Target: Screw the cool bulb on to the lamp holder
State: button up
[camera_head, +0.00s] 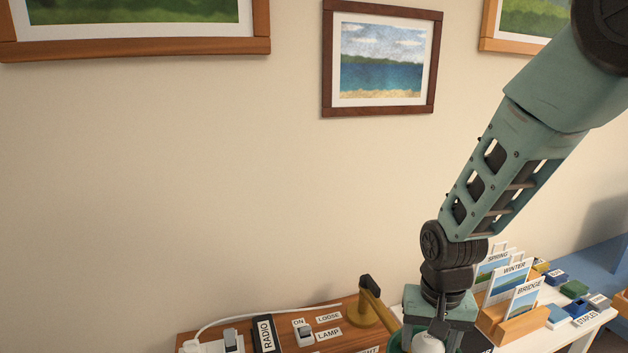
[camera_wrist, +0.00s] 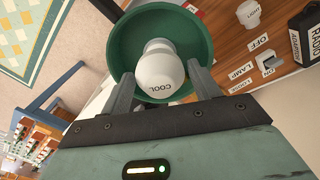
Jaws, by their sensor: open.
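The white cool bulb (camera_wrist: 160,78), marked COOL, sits in the middle of a round green shade or bowl (camera_wrist: 118,38) in the wrist view. Its base and the lamp holder are hidden behind it, so I cannot tell how it is seated. My gripper (camera_wrist: 162,72) is open, with one finger on each side of the bulb; contact is unclear. In the head view a white rounded part, likely the bulb (camera_head: 428,343), shows at the bottom edge below my gripper (camera_head: 434,326), with a bit of the green rim (camera_head: 395,342) beside it.
A brass post (camera_head: 376,305) with a black top stands left of my gripper on the wooden board (camera_head: 350,308). A lamp switch (camera_head: 305,332) and a radio adapter (camera_head: 264,335) lie further left. Picture cards in a wooden stand (camera_head: 520,322) are close on the right.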

jog(key=c, duration=0.3)
jog(key=shift+r, duration=0.1)
jog(key=shift+m+p, duration=1.7)
jog(key=shift+m, duration=1.1)
jog(key=o, duration=0.7)
jog(key=shift+c, duration=0.2)
